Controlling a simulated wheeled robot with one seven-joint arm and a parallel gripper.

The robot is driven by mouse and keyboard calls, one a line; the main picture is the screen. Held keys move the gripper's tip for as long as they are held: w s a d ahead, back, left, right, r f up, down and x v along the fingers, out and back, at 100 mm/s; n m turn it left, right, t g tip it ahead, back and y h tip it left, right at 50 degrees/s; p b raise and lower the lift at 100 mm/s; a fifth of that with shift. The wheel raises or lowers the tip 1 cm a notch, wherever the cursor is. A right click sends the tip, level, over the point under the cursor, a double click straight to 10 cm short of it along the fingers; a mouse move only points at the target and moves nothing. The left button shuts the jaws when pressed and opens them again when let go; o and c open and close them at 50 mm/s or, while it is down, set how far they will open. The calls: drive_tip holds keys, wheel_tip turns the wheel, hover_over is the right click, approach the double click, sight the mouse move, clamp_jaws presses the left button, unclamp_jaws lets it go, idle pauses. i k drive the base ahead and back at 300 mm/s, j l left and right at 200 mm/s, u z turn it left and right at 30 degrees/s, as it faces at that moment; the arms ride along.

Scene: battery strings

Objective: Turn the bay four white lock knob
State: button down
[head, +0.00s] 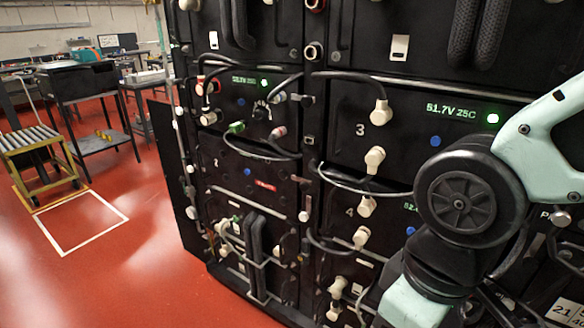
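Bay four (392,222) is the black module marked "4" in the lower middle of the rack, below bay three. A white knob-like fitting (366,207) shows just right of the "4". A second white fitting (361,237) sits lower, with a dark cable running to it. I cannot tell which of them is the lock knob, or how it is turned. My arm covers the right part of bay four and part of its green display. My gripper is not in view.
Bay three (400,130) above has a lit display, white fittings (381,112) and a looping cable (350,78). More cabled modules fill the left column. Open red floor (120,275) lies left of the rack, with a yellow roller cart (40,150) and a dark workbench (85,85) behind.

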sight(303, 217)
drive_tip(key=i+l+u, duration=0.2)
drive_tip(key=u, duration=0.15)
drive_tip(key=i+l+u, duration=0.15)
drive_tip(key=l+u, duration=0.2)
drive_tip(key=i+l+u, duration=0.1)
drive_tip(key=l+u, duration=0.25)
